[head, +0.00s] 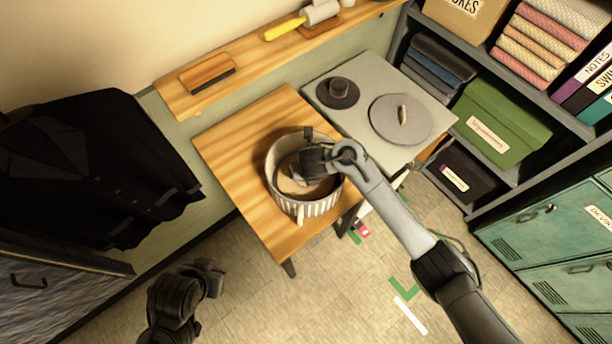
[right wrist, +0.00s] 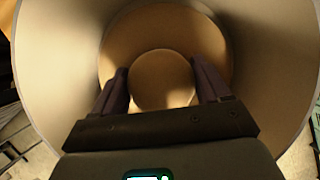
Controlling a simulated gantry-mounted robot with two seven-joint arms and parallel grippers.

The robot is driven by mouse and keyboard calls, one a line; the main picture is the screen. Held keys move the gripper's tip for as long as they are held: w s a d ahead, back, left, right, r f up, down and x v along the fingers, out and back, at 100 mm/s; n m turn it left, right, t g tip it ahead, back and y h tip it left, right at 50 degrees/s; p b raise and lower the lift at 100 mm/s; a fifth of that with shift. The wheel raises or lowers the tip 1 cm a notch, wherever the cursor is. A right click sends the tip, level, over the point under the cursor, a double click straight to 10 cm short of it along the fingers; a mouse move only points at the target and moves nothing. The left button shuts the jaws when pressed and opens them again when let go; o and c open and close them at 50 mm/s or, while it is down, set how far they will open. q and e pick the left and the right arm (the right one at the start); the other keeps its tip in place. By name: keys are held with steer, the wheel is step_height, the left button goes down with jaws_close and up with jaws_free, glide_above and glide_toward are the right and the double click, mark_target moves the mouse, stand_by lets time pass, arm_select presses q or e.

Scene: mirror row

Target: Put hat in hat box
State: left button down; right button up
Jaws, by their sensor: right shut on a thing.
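The round hat box (head: 306,207), with a striped outer wall and no lid on, stands upright on the wooden table. My right gripper (head: 308,172) reaches down inside it. In the right wrist view, my right gripper (right wrist: 163,88) is shut on the round crown of a tan hat (right wrist: 162,75). The hat's brim spreads around the crown, within the pale walls of the box (right wrist: 255,60). Whether the brim touches the floor of the box cannot be told. My left gripper (head: 212,277) hangs at the lower left, away from the box; its fingers are unclear.
The grey table (head: 358,70) beside the wooden table (head: 240,135) holds a small dark hat-like item (head: 338,90) and a round grey lid (head: 400,118) with a handle. A wall shelf (head: 270,55) runs behind. A dark jacket (head: 95,165) hangs at left. Shelving and green lockers (head: 545,245) stand right.

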steer(key=shift+f, duration=1.85)
steer(key=o, duration=1.1)
steer(key=shift+c, duration=0.2)
steer(key=shift+s+r, duration=0.2)
steer(key=shift+r, duration=0.35)
steer(key=p+v, duration=0.3)
steer(key=v, duration=0.6)
steer(key=shift+s+r, duration=0.1)
steer(key=shift+r, duration=0.1)
steer(key=shift+s+d+r+p, duration=0.2)
steer(key=shift+s+r+p, duration=0.1)
steer(key=shift+r+p, duration=0.3)
